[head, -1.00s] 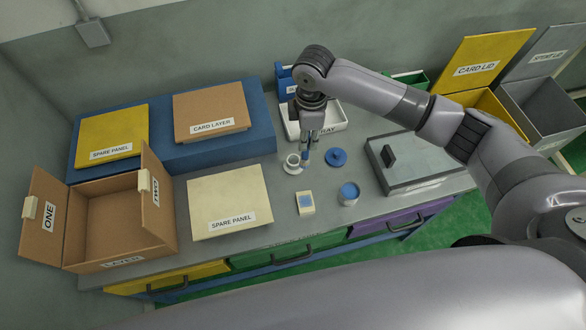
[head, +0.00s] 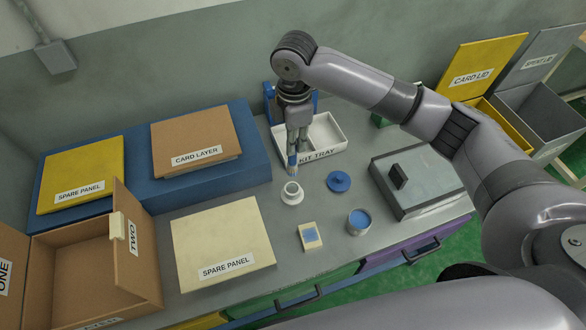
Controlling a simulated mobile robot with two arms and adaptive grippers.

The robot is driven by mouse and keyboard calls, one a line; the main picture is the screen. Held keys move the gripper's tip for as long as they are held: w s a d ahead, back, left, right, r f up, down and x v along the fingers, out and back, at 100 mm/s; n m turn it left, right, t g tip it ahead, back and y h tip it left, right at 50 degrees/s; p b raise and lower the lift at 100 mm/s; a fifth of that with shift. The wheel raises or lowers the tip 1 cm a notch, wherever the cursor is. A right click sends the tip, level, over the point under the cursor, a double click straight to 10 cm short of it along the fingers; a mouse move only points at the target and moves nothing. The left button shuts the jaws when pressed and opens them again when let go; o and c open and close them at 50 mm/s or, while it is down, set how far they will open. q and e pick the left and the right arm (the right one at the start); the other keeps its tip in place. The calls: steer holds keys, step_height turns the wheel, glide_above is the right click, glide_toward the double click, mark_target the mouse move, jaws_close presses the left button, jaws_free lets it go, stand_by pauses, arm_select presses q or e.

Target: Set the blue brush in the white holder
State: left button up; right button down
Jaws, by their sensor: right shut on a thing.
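The white holder (head: 292,194) is a small round cup on a wider base, standing on the grey bench. The brush's lower end shows just above and behind the holder's rim in the picture, seemingly apart from it. The brush's upper part is hidden between the fingers. My left gripper is not in view.
The white kit tray (head: 322,139) is behind the gripper. A blue disc (head: 339,181), a blue-topped tin (head: 359,222) and a cream block (head: 310,236) stand near the holder. A grey lidded box (head: 418,183) is right, a cream spare panel (head: 222,240) left.

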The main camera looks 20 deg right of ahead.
mark_target(293, 168)
step_height(293, 168, down, 7)
steer(key=shift+r+p, duration=0.1)
steer(key=shift+p, duration=0.25)
steer(key=shift+f, duration=2.5)
steer(key=c, duration=1.6)
jaws_free()
steer(key=shift+o, duration=0.3)
step_height(293, 168, up, 12)
steer(key=shift+r+b, duration=0.15)
steer(key=shift+b, duration=0.65)
